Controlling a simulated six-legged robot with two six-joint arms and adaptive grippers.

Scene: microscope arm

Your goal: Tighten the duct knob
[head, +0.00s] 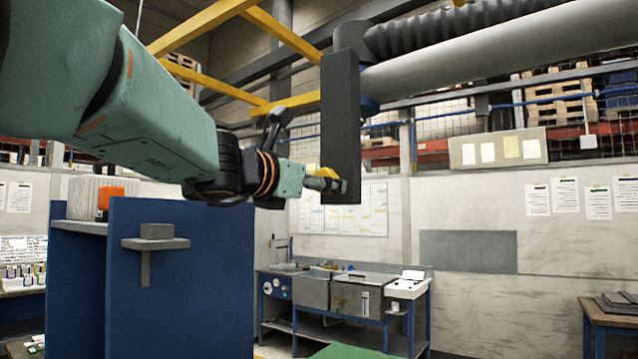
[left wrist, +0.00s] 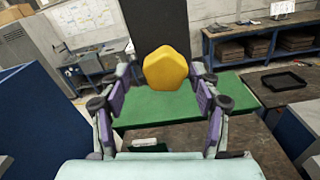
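The yellow duct knob (left wrist: 166,70) has a rounded, many-sided head and sits against a dark upright panel (left wrist: 158,25). In the left wrist view it lies between the tips of my left gripper (left wrist: 164,76). The fingers are spread, with a small gap showing on each side of the knob. In the head view my left gripper (head: 324,183) is at the left side of the dark panel (head: 341,125), and a little of the yellow knob (head: 328,172) shows there, partly hidden by the fingers. My right gripper is in neither view.
A pale grey pipe (head: 480,55) and a black ribbed hose (head: 450,28) run right from the panel's top. A blue partition (head: 180,280) with a small shelf stands below my left arm. A workbench (head: 345,300) stands behind. A green surface (left wrist: 190,105) lies below the knob.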

